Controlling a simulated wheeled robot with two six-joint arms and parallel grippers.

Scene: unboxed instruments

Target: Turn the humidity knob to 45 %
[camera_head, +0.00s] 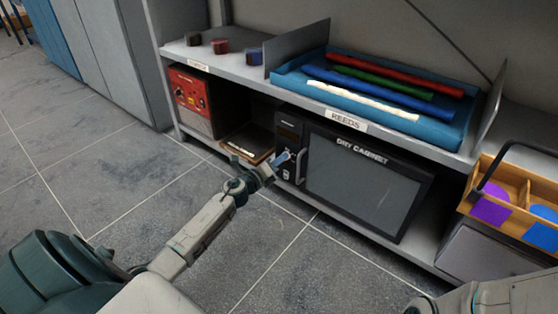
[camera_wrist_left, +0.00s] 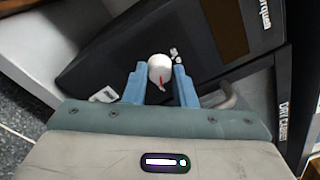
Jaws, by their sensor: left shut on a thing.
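The dry cabinet (camera_head: 355,175) stands on the lower shelf, with a dark door and a narrow control panel on its left side. The humidity knob (camera_wrist_left: 160,68) is white and round with a red pointer mark, and sits between my left fingertips in the left wrist view. My left gripper (camera_head: 284,160) is at the cabinet's control panel; it also shows in the left wrist view (camera_wrist_left: 160,82), shut on the knob. The panel's scale cannot be read. My right gripper is not in view; only part of my right arm shows at the bottom right.
A red instrument (camera_head: 191,101) and a tray (camera_head: 247,143) are left of the cabinet. A blue tray (camera_head: 290,80) of coloured rods is on the shelf above. A wooden caddy (camera_head: 528,222) stands at right. The door handle (camera_wrist_left: 228,96) is close to my left fingers. The floor in front is clear.

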